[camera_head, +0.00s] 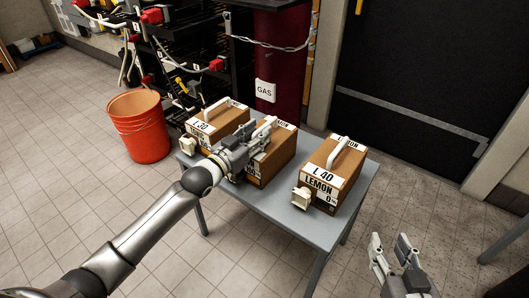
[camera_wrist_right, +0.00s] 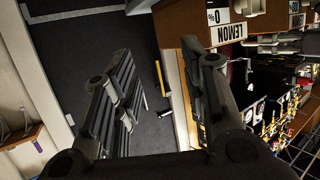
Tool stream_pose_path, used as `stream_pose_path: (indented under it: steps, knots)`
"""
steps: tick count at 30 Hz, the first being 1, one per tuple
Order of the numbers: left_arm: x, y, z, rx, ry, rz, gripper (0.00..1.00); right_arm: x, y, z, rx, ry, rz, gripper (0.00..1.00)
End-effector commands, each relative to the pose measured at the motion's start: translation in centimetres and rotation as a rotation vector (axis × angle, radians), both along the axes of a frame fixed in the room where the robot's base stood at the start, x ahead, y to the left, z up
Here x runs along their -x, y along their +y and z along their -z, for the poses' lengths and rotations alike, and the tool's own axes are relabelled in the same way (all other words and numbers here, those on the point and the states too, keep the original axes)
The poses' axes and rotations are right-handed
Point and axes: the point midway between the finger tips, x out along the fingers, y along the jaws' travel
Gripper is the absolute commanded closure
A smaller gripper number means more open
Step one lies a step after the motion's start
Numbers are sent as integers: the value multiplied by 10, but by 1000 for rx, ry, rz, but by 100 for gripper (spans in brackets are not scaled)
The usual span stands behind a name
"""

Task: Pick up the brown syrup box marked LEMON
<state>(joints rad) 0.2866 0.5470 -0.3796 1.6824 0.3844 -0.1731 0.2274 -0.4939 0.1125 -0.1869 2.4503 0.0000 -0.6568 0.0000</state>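The brown syrup box marked LEMON (camera_head: 335,175) stands upright at the right end of the grey table, with a white handle (camera_head: 340,152) on top and a cream spout on its front. It also shows upside down at the top of the right wrist view (camera_wrist_right: 228,30). My right gripper (camera_head: 390,246) is open and empty, in front and to the right of the box, apart from it. Its spread fingers also show in the right wrist view (camera_wrist_right: 165,90). My left gripper (camera_head: 248,148) is at the middle brown box (camera_head: 276,160), by its handle; its fingertips are unclear.
The grey table (camera_head: 290,226) also holds a left box marked TONIC (camera_head: 215,127). A red bucket (camera_head: 140,125) stands left of it. A red GAS cylinder (camera_head: 280,60) and a hose rack are behind. A dark door is behind right.

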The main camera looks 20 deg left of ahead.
Motion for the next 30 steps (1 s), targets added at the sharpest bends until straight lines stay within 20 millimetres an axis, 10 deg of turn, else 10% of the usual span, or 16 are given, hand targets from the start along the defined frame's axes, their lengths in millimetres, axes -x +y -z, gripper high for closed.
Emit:
stream_pose_path:
  steps: [14, 23, 30]
  knots:
    - [-14, -5, 0, -1, 1, 0, 63, -6, 4, -18, -25, -100, -6, 60]
    - [-14, -5, 0, -1, 1, 0, 100, -6, 4, -18, -24, -99, -5, 60]
    - [-14, -5, 0, -1, 1, 0, 100, -6, 4, -18, -24, -98, -5, 60]
